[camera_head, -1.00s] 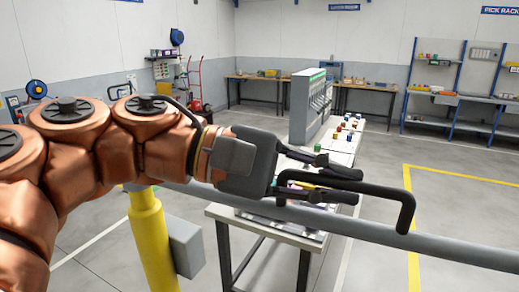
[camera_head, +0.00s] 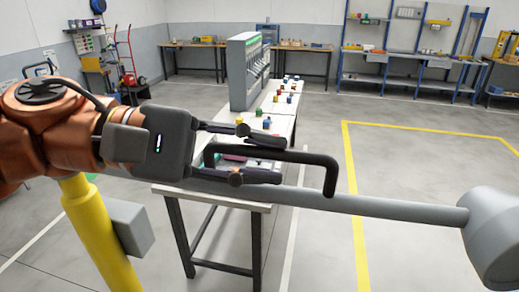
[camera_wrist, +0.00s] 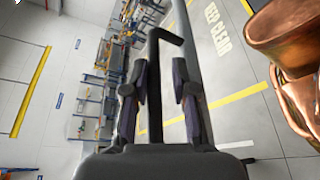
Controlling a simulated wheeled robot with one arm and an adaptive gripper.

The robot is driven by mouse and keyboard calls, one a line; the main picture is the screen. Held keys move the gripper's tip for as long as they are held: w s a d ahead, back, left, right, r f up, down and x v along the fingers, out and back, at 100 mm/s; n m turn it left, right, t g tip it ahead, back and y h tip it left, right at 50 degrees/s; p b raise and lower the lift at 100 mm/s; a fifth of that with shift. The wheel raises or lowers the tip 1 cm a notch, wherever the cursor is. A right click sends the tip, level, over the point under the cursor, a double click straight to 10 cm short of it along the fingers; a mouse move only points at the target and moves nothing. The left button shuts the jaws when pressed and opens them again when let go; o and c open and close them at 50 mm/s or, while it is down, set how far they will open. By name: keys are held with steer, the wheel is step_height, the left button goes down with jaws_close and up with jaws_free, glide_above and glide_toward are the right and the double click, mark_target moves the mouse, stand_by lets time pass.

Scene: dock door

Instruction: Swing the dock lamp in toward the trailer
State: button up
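The dock lamp shows in the head view as a long grey arm (camera_head: 400,205) running across the picture to a grey lamp head (camera_head: 492,238) at the right edge. A black bent handle (camera_head: 331,178) is fixed to the arm. My gripper (camera_head: 282,160) is at the handle, its two dark fingers apart, one above and one below the bar. In the wrist view the handle (camera_wrist: 154,100) runs between the fingers of my gripper (camera_wrist: 160,64), with visible gaps on both sides. The grey arm (camera_wrist: 186,60) passes behind the right finger.
A yellow post (camera_head: 98,235) with a grey box (camera_head: 130,228) stands at lower left. A table (camera_head: 250,207) with small coloured items and a grey cabinet (camera_head: 246,75) is behind the lamp arm. Open floor with a yellow outline (camera_head: 420,133) lies to the right.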

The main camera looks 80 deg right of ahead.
steer(key=shift+o, duration=0.9)
steer(key=shift+d, duration=0.15)
steer(key=shift+r, duration=0.15)
steer(key=shift+r, duration=4.9)
steer(key=shift+w, duration=0.1)
